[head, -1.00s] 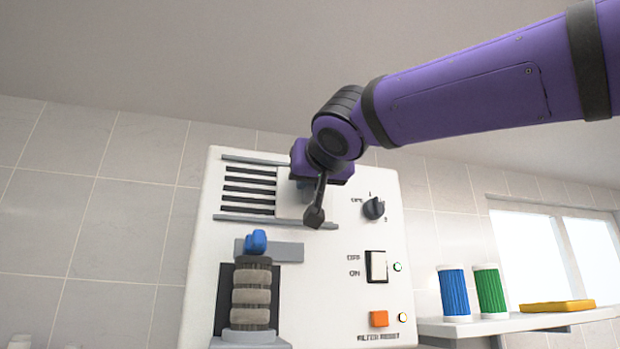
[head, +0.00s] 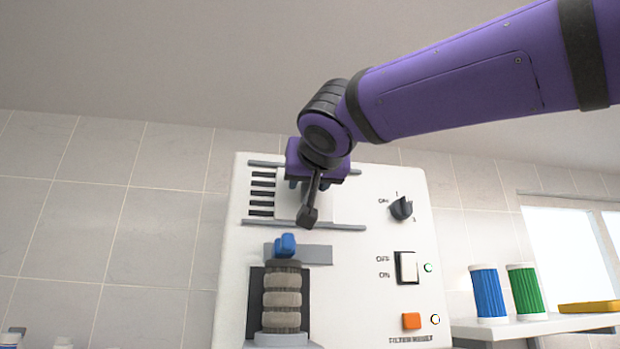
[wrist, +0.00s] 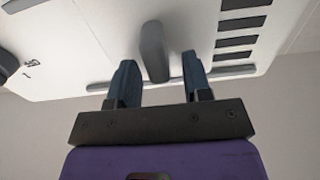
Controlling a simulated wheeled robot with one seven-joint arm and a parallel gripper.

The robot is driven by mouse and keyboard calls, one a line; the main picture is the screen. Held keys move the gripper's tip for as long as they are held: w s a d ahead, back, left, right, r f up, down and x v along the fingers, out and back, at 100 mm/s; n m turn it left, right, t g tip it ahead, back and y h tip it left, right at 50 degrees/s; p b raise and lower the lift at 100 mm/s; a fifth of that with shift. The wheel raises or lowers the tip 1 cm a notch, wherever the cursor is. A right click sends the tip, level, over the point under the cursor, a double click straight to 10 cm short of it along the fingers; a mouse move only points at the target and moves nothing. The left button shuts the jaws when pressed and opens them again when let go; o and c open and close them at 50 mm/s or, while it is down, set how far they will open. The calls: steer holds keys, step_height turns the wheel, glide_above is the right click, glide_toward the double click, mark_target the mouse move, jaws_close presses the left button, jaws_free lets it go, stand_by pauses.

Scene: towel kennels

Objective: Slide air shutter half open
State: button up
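The air shutter (head: 333,206) is a pale plate between two grey rails on the white panel. It covers part of the dark vent slots (head: 262,194); the slots' left part shows uncovered. My gripper (head: 307,186) is in front of the shutter. In the wrist view, the shutter's grey upright handle (wrist: 153,50) stands between the two fingers of my gripper (wrist: 160,82). The fingers are apart. The left finger there looks close to or against the handle, and a gap shows on the right side.
The panel (head: 350,290) also has a dark dial (head: 401,208), a white rocker switch (head: 407,268), an orange button (head: 411,321) and a blue clip (head: 285,245) above a ribbed filter (head: 282,298). Blue (head: 488,292) and green (head: 526,291) cylinders stand on a shelf at right.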

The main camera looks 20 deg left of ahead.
steer(key=v, duration=1)
steer(key=shift+s+d, duration=0.3)
stand_by(0.4)
steer(key=w+d+f+m+g+h, duration=0.15)
steer(key=w+d+f+h, duration=0.25)
steer(key=d+f, duration=0.85)
steer(key=w+d+f+m+g+h, duration=0.1)
steer(key=w+d+f+g+h, duration=0.25)
steer(key=d+f, duration=0.85)
steer(key=s+d+f+m+g+h, duration=0.1)
steer(key=s+d+f+m+g, duration=0.1)
steer(key=s+d+f, duration=0.5)
steer(key=s+d+f+m+g, duration=0.1)
steer(key=s+d+f+g, duration=0.2)
steer(key=s+d+f, duration=0.4)
steer(key=d+f, duration=0.5)
steer(key=f, duration=0.2)
steer(key=shift+s+m+h, duration=0.35)
steer(key=shift+s, duration=0.05)
steer(key=shift+o, duration=0.2)
